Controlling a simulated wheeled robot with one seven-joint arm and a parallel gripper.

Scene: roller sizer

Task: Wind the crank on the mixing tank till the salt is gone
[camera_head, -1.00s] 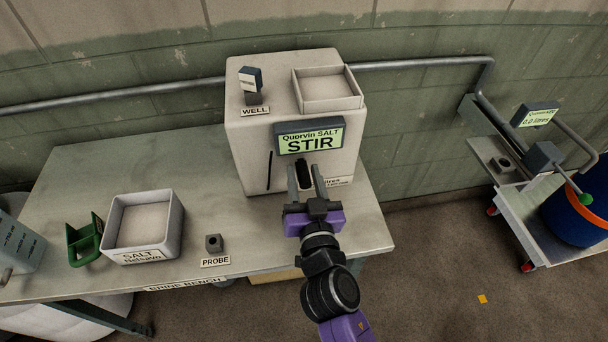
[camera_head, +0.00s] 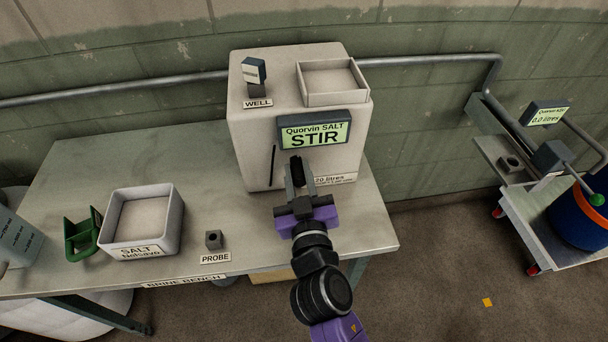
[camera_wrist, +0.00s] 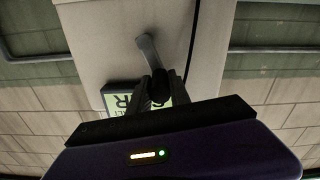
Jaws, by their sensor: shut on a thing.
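The mixing tank (camera_head: 251,134) is a pale box on the bench, with a lit display (camera_head: 313,133) reading "Quorvin SALT STIR". My gripper (camera_head: 297,176) is at the tank's front face, below the display, and is shut on the dark crank handle. In the wrist view the fingers (camera_wrist: 161,88) close around the crank's dark knob, and the grey crank arm (camera_wrist: 148,50) runs from it to the tank's front. In the head view my gripper mostly hides the crank. The salt inside the tank is not visible.
A salt tray (camera_head: 176,222), a green scoop-like holder (camera_head: 82,238) and a probe socket (camera_head: 214,240) stand on the bench left of my arm. An open tray (camera_head: 331,101) and a well block (camera_head: 257,90) top the tank. A cart (camera_head: 541,215) with a blue drum stands right.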

